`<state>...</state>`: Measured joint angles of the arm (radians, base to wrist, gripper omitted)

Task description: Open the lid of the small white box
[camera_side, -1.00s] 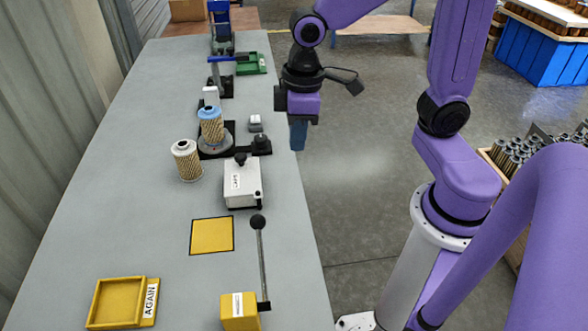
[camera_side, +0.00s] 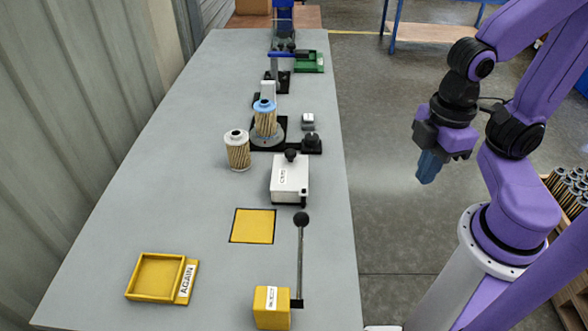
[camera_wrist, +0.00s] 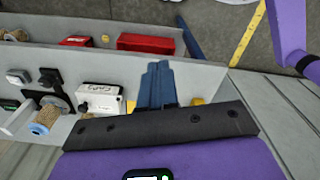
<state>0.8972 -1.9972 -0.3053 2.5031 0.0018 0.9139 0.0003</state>
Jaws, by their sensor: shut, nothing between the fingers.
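The small white box (camera_side: 289,181) stands on the grey table near its right edge. Its lid is down, with a black knob (camera_side: 291,155) at the back of the top and a label on it. In the wrist view the white box (camera_wrist: 98,101) lies left of my fingers. My gripper (camera_side: 428,168) hangs off the table's right side, over the floor, well to the right of the box and apart from it. Its blue fingers are together and empty; they also show in the wrist view (camera_wrist: 157,80).
A yellow square (camera_side: 253,226) and yellow tray (camera_side: 156,276) lie on the table. Filter cartridges (camera_side: 237,150) (camera_side: 265,118) stand behind left.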

